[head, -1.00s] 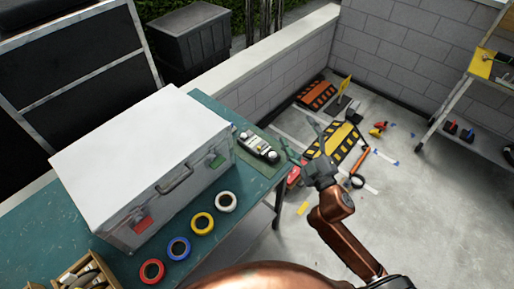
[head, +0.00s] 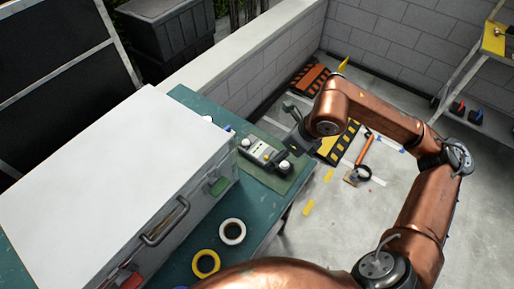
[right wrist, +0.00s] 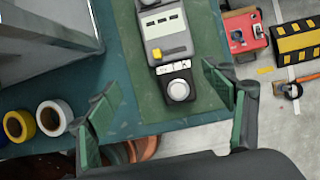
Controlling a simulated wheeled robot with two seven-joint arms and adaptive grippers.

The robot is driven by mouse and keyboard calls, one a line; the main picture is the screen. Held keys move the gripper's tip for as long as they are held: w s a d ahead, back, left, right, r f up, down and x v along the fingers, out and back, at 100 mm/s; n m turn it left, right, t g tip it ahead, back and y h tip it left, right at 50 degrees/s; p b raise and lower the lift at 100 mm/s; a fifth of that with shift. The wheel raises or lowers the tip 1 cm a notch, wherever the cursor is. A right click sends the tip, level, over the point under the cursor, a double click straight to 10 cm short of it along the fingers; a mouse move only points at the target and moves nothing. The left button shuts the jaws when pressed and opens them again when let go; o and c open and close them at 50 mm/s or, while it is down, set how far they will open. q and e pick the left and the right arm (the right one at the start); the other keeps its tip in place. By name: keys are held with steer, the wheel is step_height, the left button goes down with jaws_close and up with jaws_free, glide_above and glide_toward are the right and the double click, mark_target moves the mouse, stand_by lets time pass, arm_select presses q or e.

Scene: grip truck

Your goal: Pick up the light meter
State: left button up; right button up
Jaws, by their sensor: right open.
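The light meter (head: 262,154) is a grey and black handheld device with a white round dome at one end. It lies on a green mat (head: 288,184) at the far right corner of the teal table. In the right wrist view the meter (right wrist: 168,40) lies ahead of and between the fingers, its dome end toward me. My right gripper (right wrist: 168,112) is open and empty, its green-padded fingers wide apart. In the head view the right gripper (head: 292,122) is beside the meter's far right side, partly hidden by my arm. My left gripper is not in view.
A large white-topped metal case (head: 110,190) stands left of the meter. White tape (head: 232,231) and yellow tape (head: 206,263) rolls lie in front of the case. The table's right edge is close to the meter, with open floor beyond. A red box (right wrist: 245,36) shows past the edge.

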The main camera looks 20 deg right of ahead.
steer(key=shift+w+d+f, duration=0.15)
steer(key=shift+w+d, duration=0.1)
steer(key=shift+d, duration=0.3)
steer(key=shift+w+f+h, duration=0.15)
steer(key=shift+f+h, duration=0.15)
steer(key=shift+f, duration=0.05)
steer(key=shift+b+x, duration=0.4)
steer(key=shift+x, duration=0.6)
steer(key=b+x, duration=0.1)
steer(key=x, duration=0.3)
steer(key=shift+w+a+f, duration=0.1)
steer(key=shift+w+f, duration=0.2)
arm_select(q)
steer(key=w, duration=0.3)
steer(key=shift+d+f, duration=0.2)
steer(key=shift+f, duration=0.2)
arm_select(e)
steer(key=shift+c, duration=0.2)
steer(key=c, duration=1.5)
steer(key=shift+r, duration=0.1)
